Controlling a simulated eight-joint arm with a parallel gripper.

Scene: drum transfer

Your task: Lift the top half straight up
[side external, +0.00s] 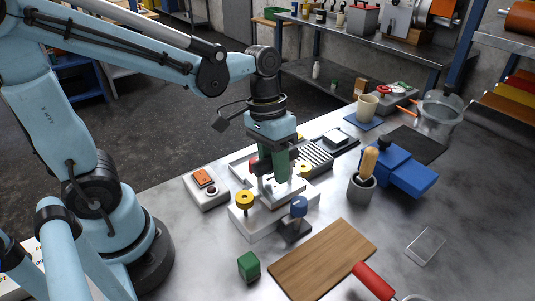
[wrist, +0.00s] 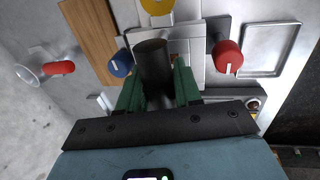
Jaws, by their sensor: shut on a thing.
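My gripper (side external: 279,172) is over the middle of a pale two-part block (side external: 262,219) on the bench. Its green fingers point down. In the wrist view my gripper (wrist: 157,82) is shut on a dark round handle (wrist: 151,58) that stands up between the fingers. Behind the handle is the grey top half (wrist: 190,48), which also shows below the fingers in the side view (side external: 286,191). A yellow knob (side external: 244,200), a blue knob (side external: 298,207) and a red knob (wrist: 229,57) stand around it. I cannot tell whether a gap separates the halves.
A wooden board (side external: 322,262), a red-handled tool (side external: 374,281) and a green cube (side external: 249,266) lie in front. A control box (side external: 206,188) is at the left. A grey cup (side external: 362,188) and a blue vise (side external: 402,172) stand right. Space above the block holds only my arm.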

